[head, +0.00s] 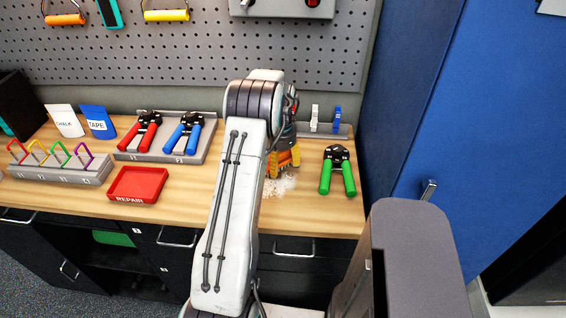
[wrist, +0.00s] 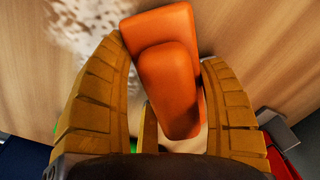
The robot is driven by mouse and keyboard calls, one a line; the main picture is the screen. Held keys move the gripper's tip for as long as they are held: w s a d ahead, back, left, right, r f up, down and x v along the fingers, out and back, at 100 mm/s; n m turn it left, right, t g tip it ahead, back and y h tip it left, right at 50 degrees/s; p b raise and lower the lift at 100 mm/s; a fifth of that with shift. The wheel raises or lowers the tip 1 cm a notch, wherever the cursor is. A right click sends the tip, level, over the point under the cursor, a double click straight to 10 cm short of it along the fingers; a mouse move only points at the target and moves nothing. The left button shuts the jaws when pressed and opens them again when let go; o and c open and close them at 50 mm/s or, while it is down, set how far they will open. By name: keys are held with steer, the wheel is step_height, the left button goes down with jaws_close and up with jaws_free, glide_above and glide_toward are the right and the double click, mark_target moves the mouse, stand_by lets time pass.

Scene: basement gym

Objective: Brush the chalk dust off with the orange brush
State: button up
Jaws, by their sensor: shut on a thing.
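The orange brush (wrist: 168,60) is between the two yellow fingers of my gripper (wrist: 166,62) in the wrist view. The gripper is shut on it. In the head view my gripper (head: 284,163) is low over the wooden bench, and the brush is mostly hidden behind the fingers and arm. A patch of white chalk dust (head: 279,187) lies on the bench just below the gripper. The dust also shows at the upper left in the wrist view (wrist: 82,22). I cannot tell whether the brush touches the bench.
Green-handled pliers (head: 338,171) lie right of the dust. Red pliers (head: 139,133) and blue pliers (head: 184,134) sit in a grey rack on the left. A red REPAIR tray (head: 138,183) is near the front edge. A blue cabinet (head: 420,110) stands at the right.

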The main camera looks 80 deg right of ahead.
mark_target(271, 192)
steer(key=shift+s+a+b, duration=0.15)
steer(key=shift+a+b, duration=1)
steer(key=shift+a, duration=0.95)
steer(key=shift+s+a+b, duration=0.15)
steer(key=shift+a+b, duration=0.95)
steer(key=shift+a, duration=0.95)
steer(key=shift+s+a+b, duration=0.15)
steer(key=shift+a+b, duration=1)
steer(key=shift+a, duration=0.95)
steer(key=shift+w+a, duration=0.1)
steer(key=shift+w, duration=1)
steer(key=shift+d, duration=0.45)
steer(key=shift+w+d+p, duration=0.1)
steer(key=shift+d+p, duration=0.65)
steer(key=shift+d, duration=0.5)
steer(key=shift+w+d+r+p, duration=0.15)
steer(key=shift+d+p, duration=1.15)
steer(key=shift+d, duration=0.8)
steer(key=shift+w+d+f+p, duration=0.15)
steer(key=shift+d+p, duration=0.2)
steer(key=shift+d, duration=0.3)
steer(key=shift+s+d+f+p, duration=0.1)
steer(key=shift+d+p, duration=0.25)
steer(key=shift+d, duration=0.25)
